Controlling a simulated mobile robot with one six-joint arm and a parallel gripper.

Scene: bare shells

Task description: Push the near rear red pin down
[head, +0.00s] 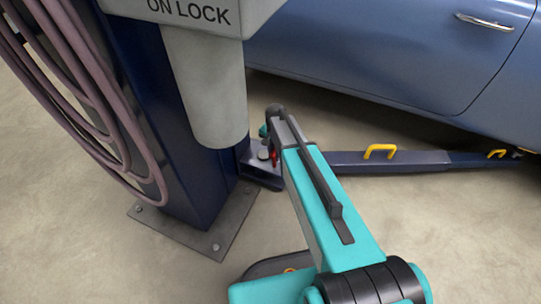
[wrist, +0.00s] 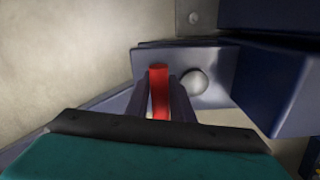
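The red pin (wrist: 159,88) stands near the middle of the wrist view, just beyond the dark edge of my gripper (wrist: 158,128). Dark bluish upright pieces flank the pin on both sides; I cannot tell whether these are my fingers or part of the lift. In the head view a small part of the red pin (head: 274,158) shows at the lift arm's inner end, close to the left of my teal arm. My fingertips are not clear in the head view. Whether my gripper touches the pin cannot be told.
A pale round knob (wrist: 194,82) sits right of the pin. The dark blue lift post (head: 190,180) stands at the left, with mauve hoses (head: 95,110). The lift arm (head: 410,162) with a yellow handle (head: 379,151) runs right, beneath a blue car (head: 400,50). The floor in front is clear.

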